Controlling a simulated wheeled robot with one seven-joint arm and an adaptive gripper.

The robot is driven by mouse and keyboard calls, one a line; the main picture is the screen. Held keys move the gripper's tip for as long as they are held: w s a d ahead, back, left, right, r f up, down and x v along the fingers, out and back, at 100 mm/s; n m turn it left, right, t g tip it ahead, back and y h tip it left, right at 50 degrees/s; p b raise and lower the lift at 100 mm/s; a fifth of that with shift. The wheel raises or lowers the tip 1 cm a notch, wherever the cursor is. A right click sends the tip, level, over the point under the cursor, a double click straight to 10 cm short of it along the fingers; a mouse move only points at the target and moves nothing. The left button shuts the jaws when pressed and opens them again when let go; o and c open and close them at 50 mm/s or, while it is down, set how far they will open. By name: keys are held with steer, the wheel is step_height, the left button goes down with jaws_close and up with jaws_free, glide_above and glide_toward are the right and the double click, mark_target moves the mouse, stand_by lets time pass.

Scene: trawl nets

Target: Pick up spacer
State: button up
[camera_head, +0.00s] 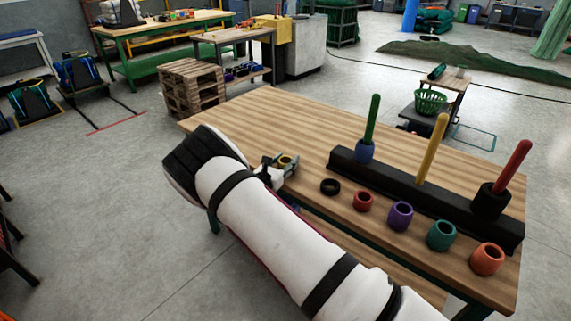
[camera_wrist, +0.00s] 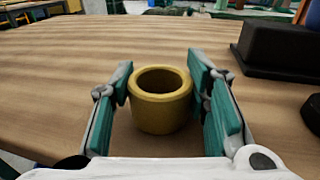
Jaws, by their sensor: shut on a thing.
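A yellow, hollow, ring-shaped spacer (camera_wrist: 160,112) is between the two teal finger pads of my gripper (camera_wrist: 165,105) in the wrist view. My gripper is shut on it, and the spacer is upright. In the head view the yellow spacer (camera_head: 285,161) shows small at the tip of my gripper (camera_head: 280,168), over the left part of the wooden table (camera_head: 250,120). More spacers stand in a row on the table: black (camera_head: 330,187), red (camera_head: 362,201), purple (camera_head: 400,215), teal (camera_head: 441,235) and orange (camera_head: 487,259). Whether the yellow spacer touches the table is unclear.
A black base (camera_head: 400,187) holds a green peg (camera_head: 372,118) with a blue spacer (camera_head: 364,151), a bare yellow peg (camera_head: 432,148) and a red peg (camera_head: 514,166) with a black spacer (camera_head: 491,199). The table's far left is clear.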

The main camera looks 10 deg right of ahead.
steer(key=shift+r, duration=0.1)
steer(key=shift+r, duration=0.5)
step_height(320, 180, up, 2)
steer(key=shift+r, duration=0.1)
steer(key=shift+s+d+r+p, duration=0.15)
steer(key=shift+s+p, duration=0.15)
steer(key=shift+s, duration=0.4)
steer(key=s+d, duration=0.1)
steer(key=s, duration=0.3)
steer(key=s+d+r+p, duration=0.1)
steer(key=s, duration=0.4)
steer(key=s+d+p, duration=0.1)
steer(key=s, duration=0.4)
steer(key=shift+s+d+r, duration=0.1)
steer(key=shift+d+r, duration=0.05)
steer(key=shift+d, duration=0.15)
